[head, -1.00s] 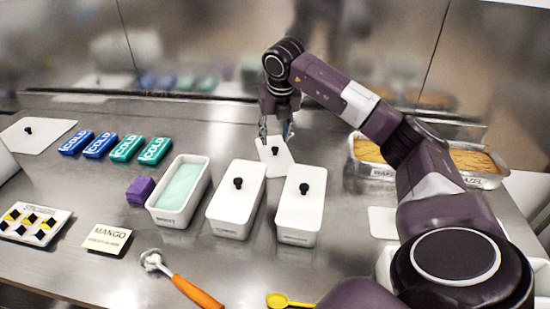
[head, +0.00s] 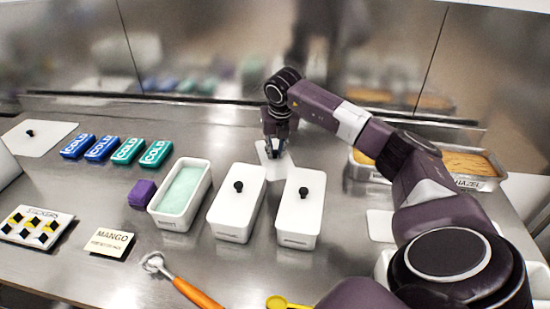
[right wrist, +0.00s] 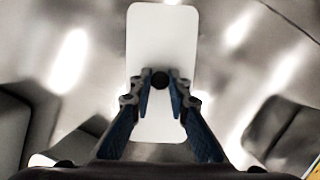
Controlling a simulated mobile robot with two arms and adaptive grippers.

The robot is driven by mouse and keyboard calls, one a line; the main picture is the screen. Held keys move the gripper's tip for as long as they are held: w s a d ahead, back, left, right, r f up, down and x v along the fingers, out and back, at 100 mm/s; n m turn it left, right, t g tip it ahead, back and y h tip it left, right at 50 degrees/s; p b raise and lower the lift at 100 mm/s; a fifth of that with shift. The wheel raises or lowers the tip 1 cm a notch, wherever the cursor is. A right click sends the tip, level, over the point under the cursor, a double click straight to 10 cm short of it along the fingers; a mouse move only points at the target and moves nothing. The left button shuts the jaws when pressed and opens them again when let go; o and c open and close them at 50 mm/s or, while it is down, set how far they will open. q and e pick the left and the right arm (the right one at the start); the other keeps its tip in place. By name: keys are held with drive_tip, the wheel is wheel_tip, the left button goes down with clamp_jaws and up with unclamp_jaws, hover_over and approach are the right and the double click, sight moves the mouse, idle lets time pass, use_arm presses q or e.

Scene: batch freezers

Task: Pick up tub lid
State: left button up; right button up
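The tub lid is a white rectangular plate with a round black knob. It lies flat on the steel counter behind the two covered tubs, and its bare edge (head: 262,150) shows beside my right gripper (head: 276,152). In the right wrist view the lid (right wrist: 161,32) lies under the gripper, with the knob between the fingertips (right wrist: 160,82). The fingers are close together and appear to touch the knob on both sides. In the head view the fingers hide the knob. The lid still appears to rest on the counter. My left gripper is not in view.
Two lidded white tubs (head: 237,208) (head: 301,212) stand in front, beside an open tub of green ice cream (head: 181,192). Another lid (head: 38,140) lies far left, near several COLD packs (head: 125,150). Metal pans (head: 470,168) stand right. A scoop (head: 190,288) lies in front.

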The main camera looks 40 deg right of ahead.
clamp_jaws()
drive_tip(key=shift+r, duration=0.1)
